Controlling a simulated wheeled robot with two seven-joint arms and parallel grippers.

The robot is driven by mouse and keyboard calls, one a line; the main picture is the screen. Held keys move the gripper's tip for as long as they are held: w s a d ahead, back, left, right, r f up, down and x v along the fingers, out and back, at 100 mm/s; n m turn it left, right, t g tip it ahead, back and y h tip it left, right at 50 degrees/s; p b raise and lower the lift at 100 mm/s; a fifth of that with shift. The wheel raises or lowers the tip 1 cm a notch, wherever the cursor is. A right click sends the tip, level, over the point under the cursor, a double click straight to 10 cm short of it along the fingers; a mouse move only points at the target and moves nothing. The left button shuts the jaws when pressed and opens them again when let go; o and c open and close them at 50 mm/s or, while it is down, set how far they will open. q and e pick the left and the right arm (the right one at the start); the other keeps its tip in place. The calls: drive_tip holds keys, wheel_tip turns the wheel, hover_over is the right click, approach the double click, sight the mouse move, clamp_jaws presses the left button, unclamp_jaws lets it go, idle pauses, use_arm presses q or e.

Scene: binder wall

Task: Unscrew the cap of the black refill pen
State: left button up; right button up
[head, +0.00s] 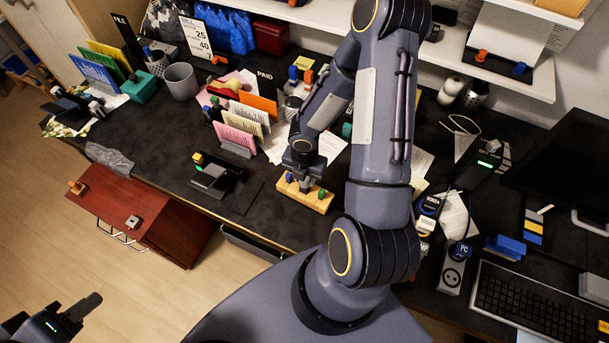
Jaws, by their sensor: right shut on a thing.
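A light wooden block (317,204) lies on the dark desk, with small coloured tops standing in it, a green one at its right end. My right gripper (304,186) points down at the middle of this block. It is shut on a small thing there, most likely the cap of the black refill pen. The jaws and wrist hide most of it, so I cannot tell cap from pen body or whether they are apart. My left gripper (78,312) is low at the left, over the floor and far from the block. Its jaw opening is not clear.
A row of coloured cards (238,135) stands behind and left of the block. A black device (215,177) is to its left, a grey cup (182,80) farther back. A keyboard (528,308) and clutter fill the right. The desk's front-left strip is fairly clear.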

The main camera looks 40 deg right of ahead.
drive_tip(key=n, duration=0.3)
drive_tip(key=shift+n, duration=0.4)
drive_tip(key=o, duration=0.8)
drive_tip(key=shift+f, duration=0.1)
drive_tip(key=shift+o, duration=0.2)
